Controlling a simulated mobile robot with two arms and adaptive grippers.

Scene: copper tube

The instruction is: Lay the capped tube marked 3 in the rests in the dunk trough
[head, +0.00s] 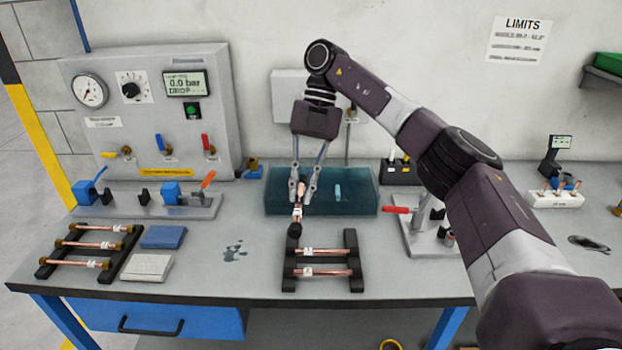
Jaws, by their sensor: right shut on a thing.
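My right gripper (302,196) is shut on a short copper tube (298,212) with a dark cap at its near end. A white tag is on the tube, but its number is too small to read. The tube points toward the front, and its near end shows in front of the dunk trough (358,207). This trough is a teal, see-through box at the back of the bench. The gripper is over its front left part; I cannot tell the tube's height. The rests inside are not clear; a small light-blue piece (338,191) shows there. My left gripper is not in view.
A black rack (351,240) in front of the trough holds two tagged copper tubes (322,272). Another rack (48,270) at left holds three tubes. A blue pad (163,237), a clamp fixture (145,210) and a red-handled fixture (420,243) stand nearby.

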